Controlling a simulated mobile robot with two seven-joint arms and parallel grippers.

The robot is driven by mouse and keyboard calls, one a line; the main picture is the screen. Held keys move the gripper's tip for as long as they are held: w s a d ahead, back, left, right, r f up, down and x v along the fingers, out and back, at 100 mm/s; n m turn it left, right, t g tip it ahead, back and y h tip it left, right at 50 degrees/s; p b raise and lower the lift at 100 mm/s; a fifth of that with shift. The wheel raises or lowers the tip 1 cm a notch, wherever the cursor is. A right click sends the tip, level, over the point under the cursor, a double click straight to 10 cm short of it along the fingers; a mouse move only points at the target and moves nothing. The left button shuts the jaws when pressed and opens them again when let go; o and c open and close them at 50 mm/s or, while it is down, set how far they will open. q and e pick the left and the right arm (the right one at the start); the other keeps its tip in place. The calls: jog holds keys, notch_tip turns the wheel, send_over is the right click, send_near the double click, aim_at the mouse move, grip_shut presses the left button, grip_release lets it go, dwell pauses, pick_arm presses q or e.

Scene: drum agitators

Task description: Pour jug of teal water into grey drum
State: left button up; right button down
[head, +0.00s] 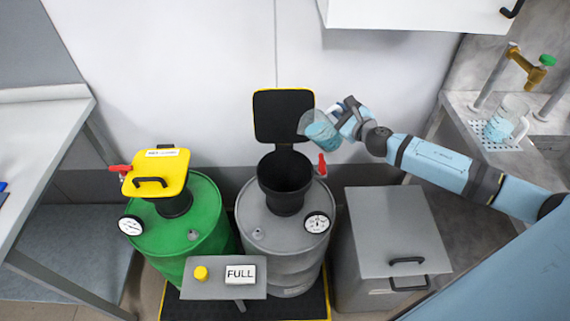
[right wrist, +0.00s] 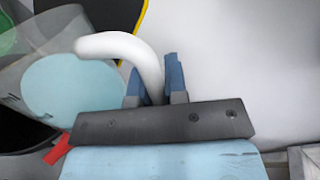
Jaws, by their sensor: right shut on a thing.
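The jug (head: 318,128) is clear with teal water inside. It is tilted to the left, above and a little right of the grey drum's open black neck (head: 285,180). The grey drum (head: 262,232) has its yellow-edged lid (head: 283,115) raised at the back. My right gripper (head: 346,120) is shut on the jug's handle. In the right wrist view, my right gripper (right wrist: 157,82) has its fingers on the white handle (right wrist: 115,44), and the teal water (right wrist: 78,98) shows at the left. No stream of water is visible. My left gripper is not in view.
A green drum (head: 195,222) with a shut yellow lid (head: 158,172) stands at left. A stand with a FULL sign (head: 240,273) is in front. A grey bin (head: 395,235) stands at right. Another jug of teal water (head: 503,120) sits under a tap (head: 525,68).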

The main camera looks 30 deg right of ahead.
aim_at(314, 112)
jog(key=shift+a+r+n, duration=0.2)
jog(key=shift+r+n, duration=0.05)
jog(key=shift+n, duration=0.05)
jog(key=shift+w+a+r+n+p, duration=0.15)
jog(key=shift+a+n+p, duration=0.15)
jog(key=shift+p, duration=0.3)
jog(key=shift+s+a+r+n+p, duration=0.1)
jog(key=shift+a+n+p, duration=0.1)
jog(key=shift+n+p, duration=0.3)
jog(key=shift+a+h, duration=0.1)
jog(key=shift+h, duration=0.2)
jog(key=shift+n+p, duration=0.3)
jog(key=shift+p, duration=0.1)
jog(key=shift+w+a+r, duration=0.1)
jog(key=shift+a, duration=0.1)
jog(key=shift+a+r+n+g+p, duration=0.1)
jog(key=shift+a+n+g+p, duration=0.3)
jog(key=shift+n+p, duration=0.4)
dwell(1.1)
jog(key=shift+w+a+n+h+p, duration=0.1)
jog(key=shift+a+n+h+p, duration=0.4)
jog(key=shift+a+n, duration=0.3)
dwell(1.4)
jog(key=shift+a+p, duration=0.2)
jog(key=shift+p, duration=0.15)
jog(key=shift+w+a+n+p, duration=0.15)
jog(key=shift+a+n+p, duration=0.65)
jog(key=shift+a+p, duration=0.75)
